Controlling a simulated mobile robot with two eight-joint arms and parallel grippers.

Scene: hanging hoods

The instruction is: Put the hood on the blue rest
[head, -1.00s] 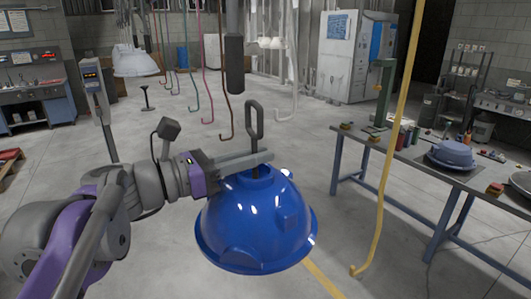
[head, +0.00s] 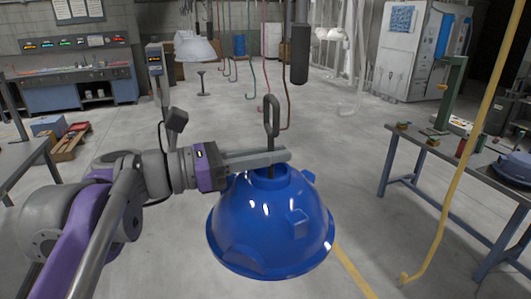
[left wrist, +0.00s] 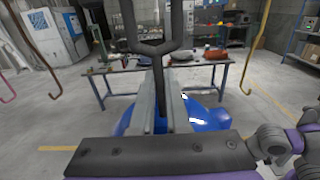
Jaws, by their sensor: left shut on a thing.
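The blue hood (head: 262,225) is a wide, glossy dome with a dark stem and loop (head: 271,115) on top. It hangs in the air, open side down, in the middle of the head view. My left gripper (head: 270,160) is shut on the stem just above the dome. In the left wrist view the fingers (left wrist: 165,105) close around the dark stem, with part of the blue dome (left wrist: 205,115) below. A bluish round thing (head: 514,168) sits on the workbench at the right edge; I cannot tell whether it is the blue rest. My right gripper is not seen.
The workbench (head: 460,165) stands at the right. A yellow hanging hook (head: 480,130) comes down in front of it. More coloured hooks and a pale hood (head: 194,47) hang farther back. A grey table (head: 25,155) stands at the left. Floor beneath the hood is clear.

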